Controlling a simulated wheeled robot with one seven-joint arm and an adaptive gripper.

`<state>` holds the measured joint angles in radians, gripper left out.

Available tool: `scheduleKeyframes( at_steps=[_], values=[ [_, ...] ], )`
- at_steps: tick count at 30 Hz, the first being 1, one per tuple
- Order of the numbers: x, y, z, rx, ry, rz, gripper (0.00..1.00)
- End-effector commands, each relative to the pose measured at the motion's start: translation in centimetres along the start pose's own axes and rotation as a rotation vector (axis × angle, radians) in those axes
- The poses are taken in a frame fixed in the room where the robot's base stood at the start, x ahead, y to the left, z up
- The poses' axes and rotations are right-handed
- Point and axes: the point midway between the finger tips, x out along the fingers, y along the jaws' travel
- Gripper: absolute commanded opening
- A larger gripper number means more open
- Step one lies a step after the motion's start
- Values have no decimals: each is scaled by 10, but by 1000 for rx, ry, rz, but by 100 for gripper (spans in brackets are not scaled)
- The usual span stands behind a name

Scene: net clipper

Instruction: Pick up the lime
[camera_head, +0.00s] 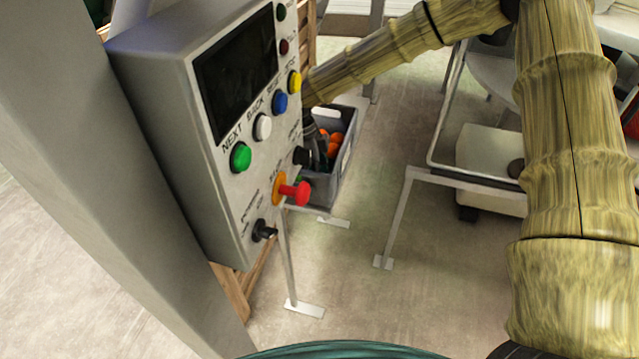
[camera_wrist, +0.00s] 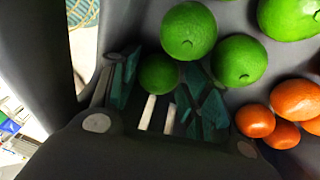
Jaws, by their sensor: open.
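In the wrist view a small round green lime (camera_wrist: 158,74) lies in a grey crate, between the two fingertips of my gripper (camera_wrist: 160,88). The fingers are apart, one on each side of the lime; I cannot tell whether either touches it. Two similar green fruits, one above (camera_wrist: 188,30) and one to the right (camera_wrist: 239,61), lie close by. In the head view my gripper (camera_head: 318,145) reaches into the grey crate (camera_head: 345,165) and is partly hidden behind a control box. The lime cannot be made out there.
A larger green fruit (camera_wrist: 290,17) and several orange fruits (camera_wrist: 295,99) lie to the right in the crate. The crate wall (camera_wrist: 45,50) is close on the left. The control box (camera_head: 190,130) with buttons stands beside the crate. A metal-framed table (camera_head: 450,175) stands to the right.

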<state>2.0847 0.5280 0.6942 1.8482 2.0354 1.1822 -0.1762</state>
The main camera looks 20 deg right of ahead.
Motion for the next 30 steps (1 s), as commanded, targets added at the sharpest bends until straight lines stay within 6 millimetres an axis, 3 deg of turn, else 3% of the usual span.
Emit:
scheduleKeyframes(
  at_steps=[3,10,11,15,16,30],
  values=[
    [11,1,0,-2,1,2,48],
    [15,2,0,-2,1,3,48],
    [15,2,0,-2,2,3,46],
    [16,2,0,-2,2,4,20],
    [16,2,0,-3,3,4,19],
    [14,3,-2,-2,5,6,18]
  ],
)
